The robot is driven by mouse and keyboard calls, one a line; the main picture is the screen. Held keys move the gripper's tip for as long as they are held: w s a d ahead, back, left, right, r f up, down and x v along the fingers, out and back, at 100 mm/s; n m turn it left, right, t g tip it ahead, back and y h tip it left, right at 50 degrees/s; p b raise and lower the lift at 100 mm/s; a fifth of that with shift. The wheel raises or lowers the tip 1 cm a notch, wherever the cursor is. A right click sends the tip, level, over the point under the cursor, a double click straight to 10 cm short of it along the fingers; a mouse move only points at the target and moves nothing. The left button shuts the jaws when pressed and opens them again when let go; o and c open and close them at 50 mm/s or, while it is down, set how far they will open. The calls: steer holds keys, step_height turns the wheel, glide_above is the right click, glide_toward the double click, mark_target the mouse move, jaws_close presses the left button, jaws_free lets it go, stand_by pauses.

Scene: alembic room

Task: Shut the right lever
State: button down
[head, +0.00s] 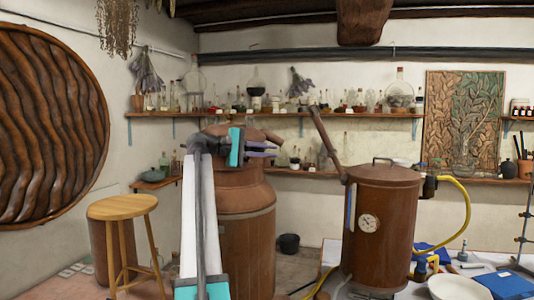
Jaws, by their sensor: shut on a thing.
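My gripper (277,150), with purple fingers, is in front of the upper part of the large copper vessel (247,195). Its fingers are close together around something too small or hidden to make out. A smaller copper still (383,235) with a round dial stands to the right, apart from my gripper. A long brown arm (325,140) slants up from its top left. A dark fitting (429,187) at its right side joins a yellow hose (466,208). A blue and yellow valve (421,267) sits low beside it. I cannot tell which part is the right lever.
A wooden stool (122,207) stands at the left. The still stands on a work surface with a white bowl (457,288) and a blue item (508,285) to its right. Shelves of bottles (280,115) line the back wall. A dark bucket (289,244) is on the floor.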

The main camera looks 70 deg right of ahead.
steer(key=shift+r, duration=0.1)
stand_by(0.3)
steer(key=c, duration=1.8)
jaws_free()
steer(key=shift+s+d, duration=0.1)
steer(key=shift+d, duration=0.05)
steer(key=shift+o, duration=0.2)
steer(key=b+v, duration=0.3)
steer(key=v, duration=1.1)
